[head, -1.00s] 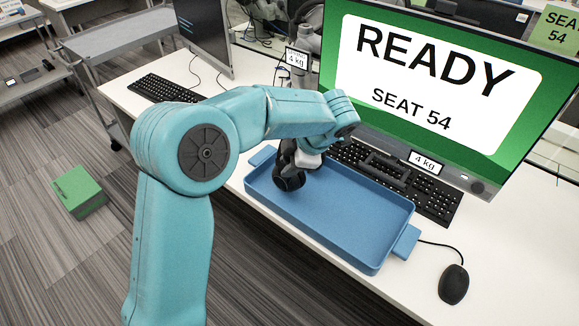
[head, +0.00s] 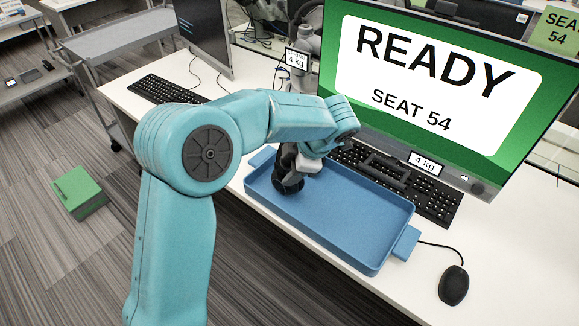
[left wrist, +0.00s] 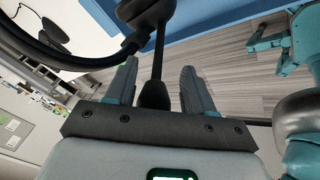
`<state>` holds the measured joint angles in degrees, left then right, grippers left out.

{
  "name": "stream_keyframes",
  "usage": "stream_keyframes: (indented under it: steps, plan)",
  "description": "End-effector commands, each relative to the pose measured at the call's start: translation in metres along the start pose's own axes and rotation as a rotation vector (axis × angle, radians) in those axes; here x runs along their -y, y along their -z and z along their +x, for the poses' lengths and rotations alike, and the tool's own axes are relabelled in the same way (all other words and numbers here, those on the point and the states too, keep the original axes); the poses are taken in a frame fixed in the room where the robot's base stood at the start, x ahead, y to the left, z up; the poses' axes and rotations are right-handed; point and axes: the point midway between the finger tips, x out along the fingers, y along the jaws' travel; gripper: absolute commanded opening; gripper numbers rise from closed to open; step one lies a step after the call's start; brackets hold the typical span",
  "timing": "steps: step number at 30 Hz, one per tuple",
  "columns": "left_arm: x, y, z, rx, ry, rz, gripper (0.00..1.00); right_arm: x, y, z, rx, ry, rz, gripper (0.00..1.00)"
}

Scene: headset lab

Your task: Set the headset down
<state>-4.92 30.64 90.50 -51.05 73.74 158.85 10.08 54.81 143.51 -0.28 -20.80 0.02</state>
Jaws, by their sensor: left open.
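The headset (head: 288,185) is a small dark shape at the left end of the blue tray (head: 345,253), partly hidden by my left arm. In the left wrist view its black band (left wrist: 42,48) curves in from the left, and a dark pad (left wrist: 145,10) shows at the top. A thin black stem runs down between the fingers. My left gripper (head: 305,165) is over the tray's left end. Its two grey fingers (left wrist: 157,80) stand apart, one on each side of the stem, so it is open around the headset.
A keyboard (head: 436,198) and a monitor (head: 440,75) reading READY SEAT 54 stand behind the tray. A mouse (head: 454,285) lies to its right. The tray's right part is empty. A green box (head: 78,192) sits on the floor.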

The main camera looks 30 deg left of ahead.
Motion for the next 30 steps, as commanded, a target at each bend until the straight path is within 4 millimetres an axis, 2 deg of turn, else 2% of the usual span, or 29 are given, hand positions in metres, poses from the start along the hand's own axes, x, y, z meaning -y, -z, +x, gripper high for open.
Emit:
stream_keyframes:
  steps: [9, 15, 20, 30]
  plan:
    - [0.0, -0.001, -0.074, 0.005, -0.005, 0.0, 0.53, 0.0, 0.0, 0.0, 0.001, 0.0, 0.0, 0.0]
    - [0.0, -0.001, -0.106, 0.003, -0.003, 0.0, 0.53, 0.001, 0.0, -0.002, 0.001, 0.0, 0.0, 0.0]
    - [0.0, 0.0, -0.115, 0.002, -0.001, 0.0, 0.53, 0.001, 0.0, -0.002, 0.001, 0.0, 0.0, 0.0]
    - [0.0, 0.0, -0.115, 0.001, -0.001, 0.0, 0.53, 0.001, 0.0, -0.002, 0.001, 0.0, 0.0, 0.0]
